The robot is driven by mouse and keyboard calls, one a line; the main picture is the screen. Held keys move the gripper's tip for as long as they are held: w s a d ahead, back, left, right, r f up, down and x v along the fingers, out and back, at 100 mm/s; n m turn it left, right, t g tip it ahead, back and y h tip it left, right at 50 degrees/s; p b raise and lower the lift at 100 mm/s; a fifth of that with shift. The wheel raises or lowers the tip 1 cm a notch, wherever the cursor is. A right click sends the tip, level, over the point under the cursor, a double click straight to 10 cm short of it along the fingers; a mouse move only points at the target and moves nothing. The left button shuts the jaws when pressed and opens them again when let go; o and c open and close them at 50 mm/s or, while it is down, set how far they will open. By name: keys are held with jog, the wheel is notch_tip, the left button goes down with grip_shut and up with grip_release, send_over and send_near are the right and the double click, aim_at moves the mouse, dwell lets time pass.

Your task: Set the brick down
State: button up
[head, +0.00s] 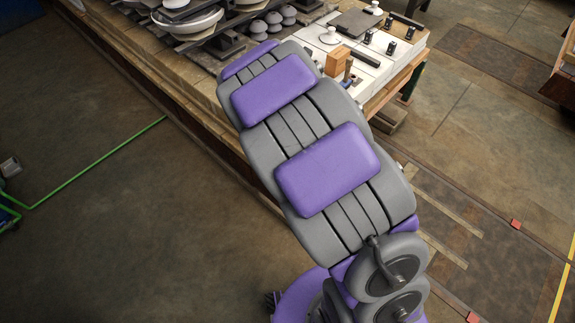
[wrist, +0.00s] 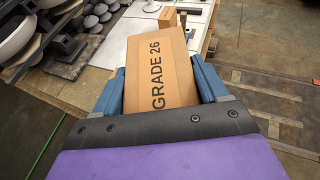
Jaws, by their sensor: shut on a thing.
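A tan brick (wrist: 157,68) printed "GRADE 26" fills the middle of the wrist view. My gripper (wrist: 161,82) is shut on it, with one blue finger on each side. The brick leans slightly in the picture. Whether its underside touches the bench cannot be told. In the head view my own arm hides the gripper and the held brick.
A wooden bench (head: 140,62) carries grey and white insulator parts (head: 190,18) at left and a white board (head: 375,72) at right. Another tan block (head: 338,61) stands on the board among small dark and white fittings. The floor left of the bench is mostly clear.

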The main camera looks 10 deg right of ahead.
jog(key=d+f+m+g+h+b, duration=0.1)
jog(key=d+f+m+g+h, duration=0.15)
jog(key=f, duration=1.55)
jog(key=s+f+m+g+h+b, duration=0.1)
jog(key=s+f, duration=0.3)
jog(key=f, duration=0.5)
jog(key=s+f+m+g+h, duration=0.1)
jog(key=s+f+m, duration=0.1)
jog(key=s+f, duration=0.45)
jog(key=w+a+f+b, duration=0.2)
jog(key=w+a+f, duration=0.1)
jog(key=w, duration=0.5)
jog(key=w+a+f+b, duration=0.1)
jog(key=w+a+f, duration=0.2)
jog(key=w, duration=0.4)
jog(key=shift+w+a+f+b, duration=0.3)
jog(key=shift+w+f+b, duration=0.05)
jog(key=shift+w, duration=0.05)
jog(key=shift+f+n+t, duration=0.15)
jog(key=shift+n+t, duration=0.1)
jog(key=o, duration=1.4)
